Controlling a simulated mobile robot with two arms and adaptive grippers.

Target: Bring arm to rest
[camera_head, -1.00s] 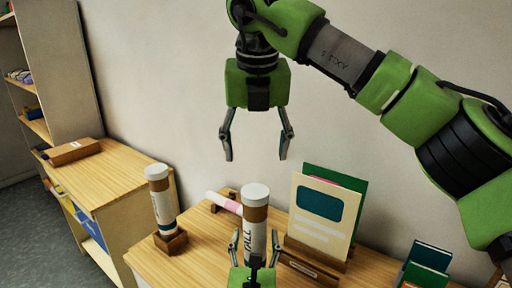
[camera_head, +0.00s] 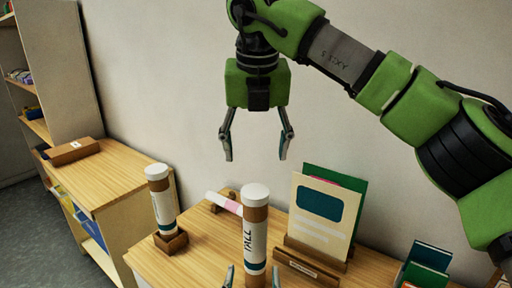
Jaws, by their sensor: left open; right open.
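My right gripper (camera_head: 255,146) hangs open and empty in the air, fingers pointing down, well above the table (camera_head: 199,262). My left gripper (camera_head: 250,272) shows only as two fingertips at the bottom edge. They are apart, at the lower end of a brown and white tube marked TALL (camera_head: 256,240). The tube stands upright on the table, and its base is cut off by the picture edge or hidden. I cannot tell whether the fingertips touch it.
A second tube (camera_head: 161,200) stands in a small wooden block (camera_head: 171,242) at left. A pink and white roll (camera_head: 226,203) lies behind. A cream card (camera_head: 318,217) leans in a wooden stand, with green books (camera_head: 424,270) at right. A shelf unit (camera_head: 110,185) stands left.

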